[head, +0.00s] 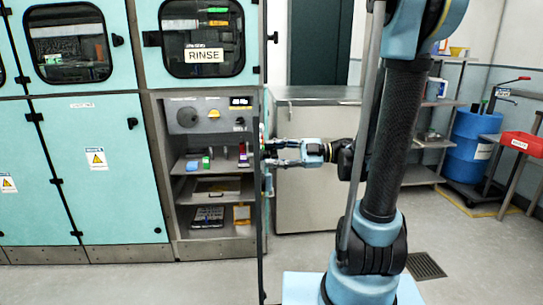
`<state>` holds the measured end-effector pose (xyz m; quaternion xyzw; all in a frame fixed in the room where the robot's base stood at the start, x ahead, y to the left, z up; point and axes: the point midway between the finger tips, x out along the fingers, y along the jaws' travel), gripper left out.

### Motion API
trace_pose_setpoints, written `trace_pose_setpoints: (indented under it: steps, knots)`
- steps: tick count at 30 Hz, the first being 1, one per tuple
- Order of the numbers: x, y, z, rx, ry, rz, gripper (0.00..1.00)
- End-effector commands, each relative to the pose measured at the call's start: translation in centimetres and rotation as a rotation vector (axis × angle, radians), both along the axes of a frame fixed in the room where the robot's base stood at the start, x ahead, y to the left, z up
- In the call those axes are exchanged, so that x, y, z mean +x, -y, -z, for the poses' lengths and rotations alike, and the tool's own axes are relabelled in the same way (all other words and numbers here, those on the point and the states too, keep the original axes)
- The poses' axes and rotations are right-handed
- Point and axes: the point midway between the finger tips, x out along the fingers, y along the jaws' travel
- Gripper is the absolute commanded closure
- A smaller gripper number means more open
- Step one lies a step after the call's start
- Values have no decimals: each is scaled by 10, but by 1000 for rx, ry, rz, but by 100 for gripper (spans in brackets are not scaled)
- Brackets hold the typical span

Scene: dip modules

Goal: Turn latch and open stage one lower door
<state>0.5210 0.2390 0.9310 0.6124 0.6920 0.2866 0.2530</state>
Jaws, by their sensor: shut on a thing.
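A lower cabinet door (261,225) stands swung open below the window marked RINSE. I see it almost edge-on, as a thin dark upright strip, so its faces are largely hidden. My gripper (268,153) reaches in from the right and is shut on this door at about mid-height. The latch is too small and too covered by the fingers to make out. Inside the open compartment are a control panel with a knob (187,117) and shelves with small coloured items (206,162).
Closed teal doors (97,175) with warning labels fill the left. A grey metal cabinet (310,195) stands behind my gripper. A blue drum (468,155) and a red bin (522,143) are at the far right. The floor between them and me is mostly clear, with a drain grate (425,266).

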Motion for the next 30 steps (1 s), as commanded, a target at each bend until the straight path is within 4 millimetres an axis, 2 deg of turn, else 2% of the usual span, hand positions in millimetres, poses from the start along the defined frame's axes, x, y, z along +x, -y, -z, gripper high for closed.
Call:
trace_pose_setpoints:
  steps: [5, 6, 24, 30]
  knots:
    - [-5, -1, 3, -7, -2, -6, 100]
    - [-5, -1, 3, -7, -2, -6, 55]
    - [-2, -1, 1, -1, 0, -3, 54]
    - [0, 7, 1, -1, 0, 0, 54]
